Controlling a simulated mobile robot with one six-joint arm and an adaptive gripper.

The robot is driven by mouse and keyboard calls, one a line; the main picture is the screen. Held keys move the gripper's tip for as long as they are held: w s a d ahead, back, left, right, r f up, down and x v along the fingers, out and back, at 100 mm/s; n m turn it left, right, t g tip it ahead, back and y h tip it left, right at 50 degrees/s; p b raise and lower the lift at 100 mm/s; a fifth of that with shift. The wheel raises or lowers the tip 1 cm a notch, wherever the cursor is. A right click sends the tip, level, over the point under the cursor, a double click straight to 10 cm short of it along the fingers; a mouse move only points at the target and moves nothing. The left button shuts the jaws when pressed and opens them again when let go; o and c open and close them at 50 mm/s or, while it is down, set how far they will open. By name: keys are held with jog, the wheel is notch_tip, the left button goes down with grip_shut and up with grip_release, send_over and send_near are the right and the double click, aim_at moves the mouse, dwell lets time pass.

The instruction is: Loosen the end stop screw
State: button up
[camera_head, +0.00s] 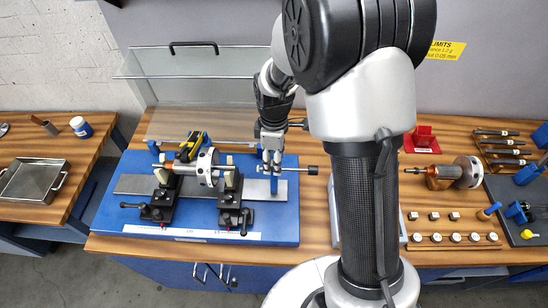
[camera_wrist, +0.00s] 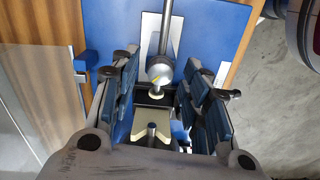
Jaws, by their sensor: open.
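My gripper (camera_head: 271,158) points down over the right end of the blue base (camera_head: 262,222), at the end stop. Its jaws are open. A metal rod with a black knob (camera_head: 313,170) juts to the right there and looks like the end stop screw. In the wrist view my open fingers (camera_wrist: 160,98) stand either side of a silver round part (camera_wrist: 161,70) on a metal rod (camera_wrist: 171,35), apparently the end stop. I see no clear contact. The rotor (camera_head: 206,166) lies on two black supports with cream blocks (camera_head: 230,178), left of my gripper.
A clear cover (camera_head: 190,92) stands open behind the base. On the right are a red holder (camera_head: 425,138), a second rotor (camera_head: 455,174), several weights (camera_head: 455,237) and tools (camera_head: 498,142). A metal tray (camera_head: 34,180) is on the left bench.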

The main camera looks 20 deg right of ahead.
notch_tip(320, 180, up, 12)
dwell(0.7)
dwell(0.4)
